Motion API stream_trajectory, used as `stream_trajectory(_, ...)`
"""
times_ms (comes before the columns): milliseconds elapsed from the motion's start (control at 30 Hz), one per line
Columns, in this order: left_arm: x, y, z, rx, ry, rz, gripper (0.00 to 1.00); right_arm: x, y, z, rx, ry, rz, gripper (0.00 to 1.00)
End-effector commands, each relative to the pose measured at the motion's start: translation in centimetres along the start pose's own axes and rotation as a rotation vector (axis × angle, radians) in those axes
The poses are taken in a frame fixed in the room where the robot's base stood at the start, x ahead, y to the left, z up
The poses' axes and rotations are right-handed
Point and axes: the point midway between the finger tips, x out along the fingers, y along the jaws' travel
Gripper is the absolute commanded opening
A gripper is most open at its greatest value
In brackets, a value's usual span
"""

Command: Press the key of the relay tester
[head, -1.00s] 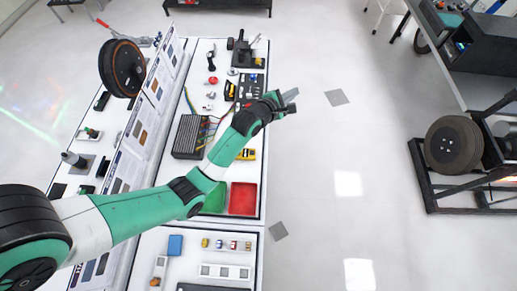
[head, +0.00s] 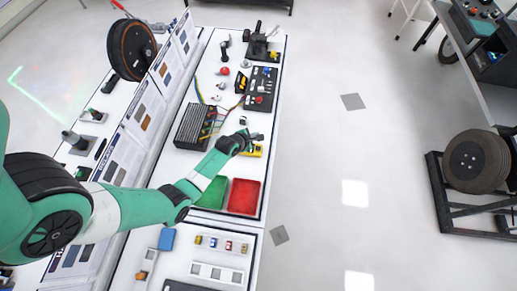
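My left gripper (head: 257,138) is over the right part of the bench, in front of the yellow device (head: 254,151), which it and my arm partly cover. Its fingers are too small to tell open from shut. A black panel (head: 262,88) with a red knob and small controls lies beyond the gripper. A black ribbed box (head: 193,126) with coloured wires sits left of the gripper. I cannot tell for sure which device is the relay tester, and no key is clear. My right gripper is not in view.
A green tray (head: 213,192) and a red tray (head: 244,197) lie nearer than the gripper. A red round button (head: 225,71) and a black-and-yellow fixture (head: 262,48) stand farther back. An upright board (head: 145,108) borders the left.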

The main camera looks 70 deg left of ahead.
Motion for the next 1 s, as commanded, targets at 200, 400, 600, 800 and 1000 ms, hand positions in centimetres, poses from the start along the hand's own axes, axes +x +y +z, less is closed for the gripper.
stream_trajectory(200,0.0,0.0,0.1,0.001,-0.001,0.0,0.0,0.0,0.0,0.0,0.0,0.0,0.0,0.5)
stream_trajectory(400,0.8,-0.6,-0.5,0.001,-0.001,0.0,0.0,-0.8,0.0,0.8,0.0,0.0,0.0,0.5)
stream_trajectory(600,2.7,-2.0,-1.9,0.001,-0.002,0.0,0.0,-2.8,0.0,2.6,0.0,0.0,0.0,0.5)
stream_trajectory(800,4.9,-3.5,-3.4,0.001,-0.002,0.0,0.0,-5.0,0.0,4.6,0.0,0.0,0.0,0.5)
stream_trajectory(1000,6.1,-4.4,-4.3,0.001,-0.002,0.0,0.0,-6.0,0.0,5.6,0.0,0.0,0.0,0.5)
